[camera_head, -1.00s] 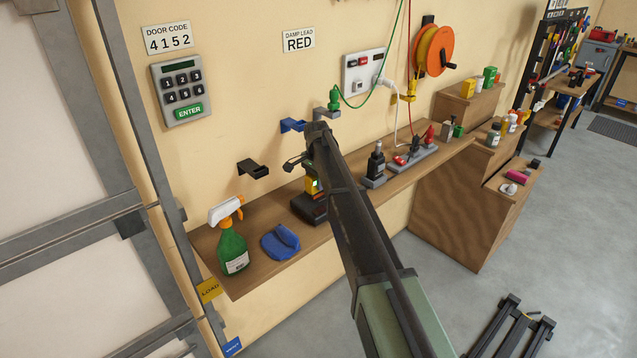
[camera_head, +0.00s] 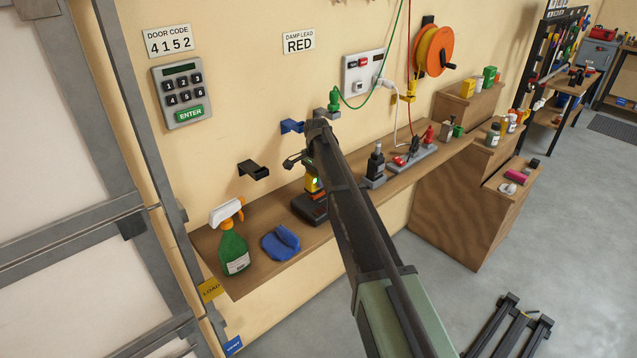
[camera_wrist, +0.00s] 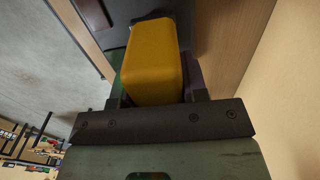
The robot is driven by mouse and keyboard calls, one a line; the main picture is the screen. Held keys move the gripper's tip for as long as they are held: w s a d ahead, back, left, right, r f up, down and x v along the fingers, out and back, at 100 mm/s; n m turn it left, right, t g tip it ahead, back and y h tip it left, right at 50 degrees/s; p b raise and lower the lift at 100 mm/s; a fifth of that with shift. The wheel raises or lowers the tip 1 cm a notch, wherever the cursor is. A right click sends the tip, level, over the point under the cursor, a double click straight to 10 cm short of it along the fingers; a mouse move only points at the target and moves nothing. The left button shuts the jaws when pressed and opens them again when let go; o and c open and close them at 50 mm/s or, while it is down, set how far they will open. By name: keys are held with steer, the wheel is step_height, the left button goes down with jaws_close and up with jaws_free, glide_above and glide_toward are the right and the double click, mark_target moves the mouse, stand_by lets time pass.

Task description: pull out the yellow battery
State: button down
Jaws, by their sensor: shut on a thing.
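The yellow battery (camera_wrist: 152,58) fills the middle of the wrist view, between the jaws of my gripper (camera_wrist: 155,100). My gripper is shut on it. In the head view the yellow battery (camera_head: 312,184) shows as a small yellow block with a green light, just above the black charger (camera_head: 311,209) on the wooden shelf. My arm covers part of it and most of my gripper (camera_head: 303,162). I cannot tell whether the battery's lower end still sits in the charger.
A blue cloth (camera_head: 281,243) and a green spray bottle (camera_head: 234,250) stand left of the charger on the shelf (camera_head: 262,208). A black device (camera_head: 376,162) and a power strip (camera_head: 412,158) are to the right. Black (camera_head: 253,170) and blue (camera_head: 291,126) brackets stick out of the wall.

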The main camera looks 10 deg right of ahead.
steer(key=shift+r+p, duration=4.45)
steer(key=shift+r, duration=0.15)
